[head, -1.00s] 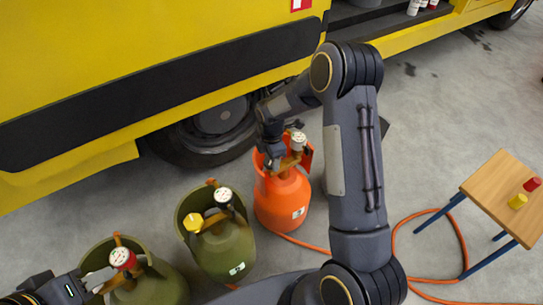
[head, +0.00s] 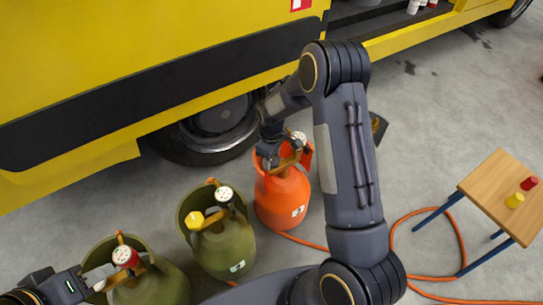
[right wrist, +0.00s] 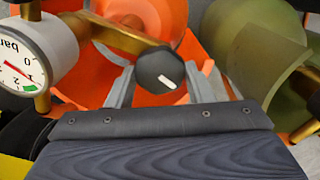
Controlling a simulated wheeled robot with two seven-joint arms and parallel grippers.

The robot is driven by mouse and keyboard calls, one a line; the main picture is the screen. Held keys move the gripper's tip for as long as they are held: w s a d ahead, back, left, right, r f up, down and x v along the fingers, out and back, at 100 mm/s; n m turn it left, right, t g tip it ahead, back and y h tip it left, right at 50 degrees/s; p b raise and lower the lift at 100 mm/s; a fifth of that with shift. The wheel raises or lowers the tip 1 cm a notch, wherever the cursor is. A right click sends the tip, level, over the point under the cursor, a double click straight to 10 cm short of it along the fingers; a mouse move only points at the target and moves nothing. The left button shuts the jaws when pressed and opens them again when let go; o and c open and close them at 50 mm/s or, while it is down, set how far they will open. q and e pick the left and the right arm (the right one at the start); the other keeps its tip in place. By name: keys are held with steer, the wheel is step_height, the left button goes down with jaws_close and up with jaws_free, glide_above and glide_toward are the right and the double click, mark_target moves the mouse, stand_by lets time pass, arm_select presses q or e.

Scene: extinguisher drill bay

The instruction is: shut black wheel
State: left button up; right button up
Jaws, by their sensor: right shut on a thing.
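The black wheel (right wrist: 158,68), a round knob with a white mark, sits on the brass valve pipe of the orange cylinder (head: 284,198). In the right wrist view my right gripper (right wrist: 164,82) has one finger on each side of the wheel and is shut on it. In the head view my right gripper (head: 270,152) is at the top of the orange cylinder and hides the wheel. A white pressure gauge (right wrist: 28,58) is on the same pipe. My left gripper (head: 100,276) is beside the valve of the left green cylinder (head: 150,288); its jaw gap is unclear.
A middle green cylinder (head: 226,248) with a yellow wheel (head: 195,220) stands next to the orange one. The yellow truck (head: 150,60) is close behind. An orange hose (head: 420,212) runs over the floor to a small wooden table (head: 492,190) at the right.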

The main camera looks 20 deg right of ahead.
mark_target(272, 160)
steer(key=m, duration=0.3)
steer(key=shift+r+m, duration=0.1)
steer(key=shift+m, duration=0.3)
steer(key=m+p, duration=0.1)
steer(key=m, duration=0.2)
steer(key=shift+m, duration=0.3)
steer(key=m, duration=0.3)
steer(key=shift+m+p, duration=0.65)
steer(key=shift+m, duration=1.35)
steer(key=o, duration=1)
steer(key=shift+c, duration=0.2)
step_height(272, 160, up, 8)
steer(key=shift+f+p, duration=0.15)
steer(key=shift+p, duration=0.9)
